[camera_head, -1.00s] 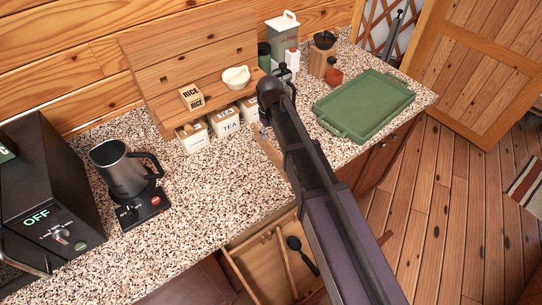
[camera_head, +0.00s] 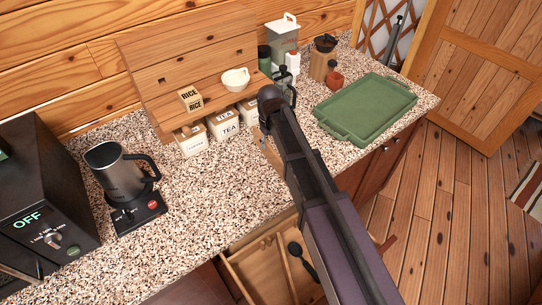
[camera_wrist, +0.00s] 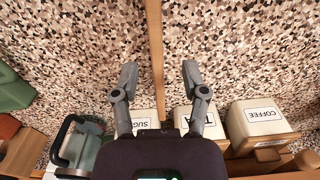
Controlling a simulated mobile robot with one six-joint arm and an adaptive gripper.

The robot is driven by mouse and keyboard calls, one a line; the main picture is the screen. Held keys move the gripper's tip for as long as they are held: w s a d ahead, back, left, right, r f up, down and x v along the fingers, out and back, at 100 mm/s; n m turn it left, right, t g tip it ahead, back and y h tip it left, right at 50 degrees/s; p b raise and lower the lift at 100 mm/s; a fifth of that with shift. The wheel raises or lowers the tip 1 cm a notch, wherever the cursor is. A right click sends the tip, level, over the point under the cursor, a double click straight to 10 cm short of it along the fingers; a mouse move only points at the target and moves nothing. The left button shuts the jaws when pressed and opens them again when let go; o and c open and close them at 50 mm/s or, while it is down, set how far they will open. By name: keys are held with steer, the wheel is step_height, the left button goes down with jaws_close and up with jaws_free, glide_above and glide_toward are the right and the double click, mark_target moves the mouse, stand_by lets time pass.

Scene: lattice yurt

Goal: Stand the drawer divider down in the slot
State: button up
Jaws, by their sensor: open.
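The drawer divider, a thin light-wood strip (camera_wrist: 156,55), is on the speckled counter and runs between my fingers in the wrist view. A short piece of it (camera_head: 266,147) shows beside my arm in the head view; the arm hides the rest. My gripper (camera_wrist: 157,72) is open, with one finger on each side of the strip and a gap to each. The open drawer (camera_head: 240,277) is at the bottom of the head view, partly behind my arm. It has a wooden partition (camera_head: 284,262) inside; I cannot make out the slot.
A black spoon (camera_head: 301,262) lies in the drawer. Labelled canisters (camera_head: 224,124) stand under the wooden shelf, close to my gripper. A green tray (camera_head: 367,108) lies to the right, and a kettle (camera_head: 118,172) stands to the left. The counter between the kettle and my arm is clear.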

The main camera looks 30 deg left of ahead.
mark_target(271, 148)
steer(key=shift+d+f+b, duration=0.1)
steer(key=shift+f+b, duration=2.3)
steer(key=shift+f, duration=0.15)
steer(key=shift+c, duration=0.2)
jaws_close()
